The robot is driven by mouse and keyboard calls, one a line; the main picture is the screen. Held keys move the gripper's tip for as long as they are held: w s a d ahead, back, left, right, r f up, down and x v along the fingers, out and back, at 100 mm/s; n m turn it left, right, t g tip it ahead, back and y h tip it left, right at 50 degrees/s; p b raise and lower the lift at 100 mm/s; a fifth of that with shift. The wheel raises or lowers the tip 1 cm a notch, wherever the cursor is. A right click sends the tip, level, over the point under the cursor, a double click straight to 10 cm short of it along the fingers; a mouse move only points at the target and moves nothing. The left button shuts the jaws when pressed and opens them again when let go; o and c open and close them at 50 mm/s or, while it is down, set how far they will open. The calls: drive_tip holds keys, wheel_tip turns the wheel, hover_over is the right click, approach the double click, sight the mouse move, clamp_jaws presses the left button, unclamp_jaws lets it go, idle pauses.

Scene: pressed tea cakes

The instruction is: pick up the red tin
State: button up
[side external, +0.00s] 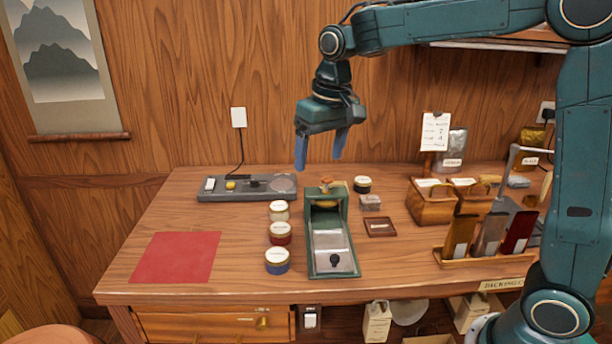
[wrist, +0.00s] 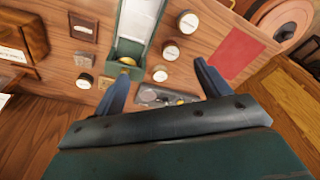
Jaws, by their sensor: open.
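The red tin (side external: 280,233), with a white label on its lid, stands upright on the wooden desk, the middle one of a short row of three. In the wrist view the middle tin (wrist: 170,50) of the row shows mostly its pale lid. A cream tin (side external: 279,211) stands behind it and a blue tin (side external: 277,261) in front. My gripper (side external: 321,158) is open and empty, with its blue fingers pointing down, well above the desk. In the wrist view its fingers (wrist: 163,75) are spread wide, with the cream tin's lid showing between them.
A green press-like device (side external: 332,240) stands close to the right of the tins. A grey scale (side external: 247,188) lies behind them, and a red mat (side external: 176,257) lies to the left. A black tin (side external: 362,184), small wooden tray (side external: 380,227) and wooden boxes (side external: 431,208) are at right. Desk between mat and tins is clear.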

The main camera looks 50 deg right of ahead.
drive_tip(key=m+g, duration=0.1)
drive_tip(key=g, duration=0.1)
hover_over(280, 228)
wheel_tip(280, 228, down, 10)
drive_tip(key=shift+f, duration=0.15)
drive_tip(key=shift+f, duration=4.25)
drive_tip(key=shift+f, duration=0.1)
drive_tip(key=shift+f, duration=2.5)
drive_tip(key=shift+c, duration=0.2)
drive_tip(key=c, duration=1)
